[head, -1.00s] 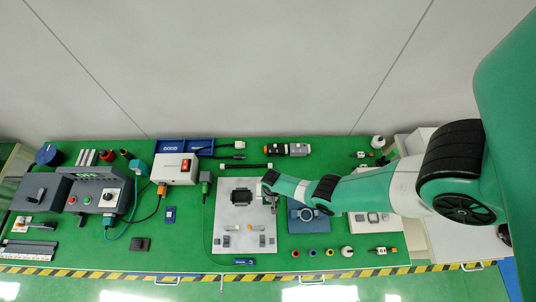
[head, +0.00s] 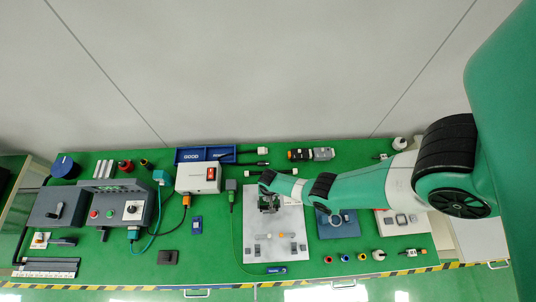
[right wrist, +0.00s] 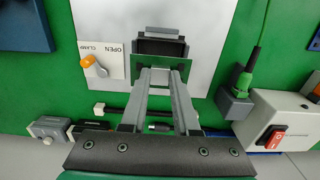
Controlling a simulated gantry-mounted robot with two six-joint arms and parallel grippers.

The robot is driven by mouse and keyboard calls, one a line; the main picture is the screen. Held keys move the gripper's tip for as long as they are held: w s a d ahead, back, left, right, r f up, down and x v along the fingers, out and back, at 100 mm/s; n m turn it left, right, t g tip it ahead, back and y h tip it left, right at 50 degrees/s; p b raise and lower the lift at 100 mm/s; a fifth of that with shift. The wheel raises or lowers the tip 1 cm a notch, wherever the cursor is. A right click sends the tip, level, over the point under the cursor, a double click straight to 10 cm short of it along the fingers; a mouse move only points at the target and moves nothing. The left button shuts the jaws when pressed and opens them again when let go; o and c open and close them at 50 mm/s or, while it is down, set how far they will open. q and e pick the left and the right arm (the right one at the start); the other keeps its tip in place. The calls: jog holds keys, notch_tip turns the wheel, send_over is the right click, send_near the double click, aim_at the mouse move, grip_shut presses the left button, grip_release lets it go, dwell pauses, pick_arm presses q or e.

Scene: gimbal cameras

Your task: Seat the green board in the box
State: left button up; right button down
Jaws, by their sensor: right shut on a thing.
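The green board (right wrist: 160,60) is held between the fingertips of my right gripper (right wrist: 160,72), which is shut on it. My left gripper is not in view.
The light plate (head: 274,225) carries small fixtures at its front. A white box with a red switch (head: 198,178) and a green cable plug (right wrist: 243,84) stand to one side.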

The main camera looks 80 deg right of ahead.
jog(key=shift+f+b, duration=2.9)
jog(key=shift+b, duration=0.05)
jog(key=shift+f+b, duration=1.7)
jog(key=c, duration=0.6)
grip_release()
jog(key=shift+r, duration=0.1)
notch_tip(320, 180, up, 12)
jog(key=p, duration=1.2)
jog(key=shift+f, duration=0.2)
